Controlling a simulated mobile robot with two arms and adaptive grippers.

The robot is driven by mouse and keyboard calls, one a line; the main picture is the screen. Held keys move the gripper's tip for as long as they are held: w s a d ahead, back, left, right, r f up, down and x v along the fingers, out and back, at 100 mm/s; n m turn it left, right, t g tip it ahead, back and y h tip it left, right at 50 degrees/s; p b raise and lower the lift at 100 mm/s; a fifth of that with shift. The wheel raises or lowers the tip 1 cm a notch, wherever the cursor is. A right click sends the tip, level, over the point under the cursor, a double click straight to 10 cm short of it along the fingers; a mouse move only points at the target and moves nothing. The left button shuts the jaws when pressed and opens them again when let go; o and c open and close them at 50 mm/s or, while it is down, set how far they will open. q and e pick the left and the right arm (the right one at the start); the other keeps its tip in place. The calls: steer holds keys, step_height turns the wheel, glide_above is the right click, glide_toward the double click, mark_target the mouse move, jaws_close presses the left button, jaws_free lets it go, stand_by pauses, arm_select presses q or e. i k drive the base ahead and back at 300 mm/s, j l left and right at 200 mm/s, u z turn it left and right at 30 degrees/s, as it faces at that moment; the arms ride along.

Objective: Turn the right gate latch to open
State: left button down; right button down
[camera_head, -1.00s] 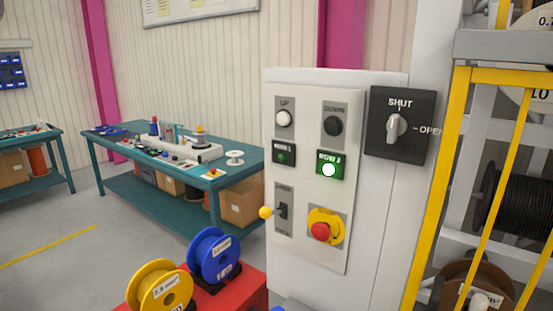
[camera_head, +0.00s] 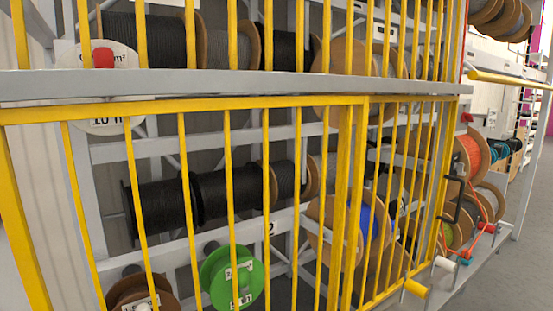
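The yellow barred gate (camera_head: 285,190) stands closed across the front of the cable rack. A black bracket-shaped handle (camera_head: 453,200) shows at the gate's right end. No latch plate marked SHUT or OPEN is in view now, so I cannot tell how the right latch stands. Neither of my grippers is in view.
Behind the bars are black cable reels (camera_head: 160,207), a green reel (camera_head: 233,277) and a blue cable reel (camera_head: 367,222). A grey rail (camera_head: 230,84) runs across the gate's top. Orange cable reels (camera_head: 472,158) stand at right. Grey floor (camera_head: 520,245) is open at far right.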

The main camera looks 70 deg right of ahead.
mark_target(459, 167)
steer(key=z, duration=3.35)
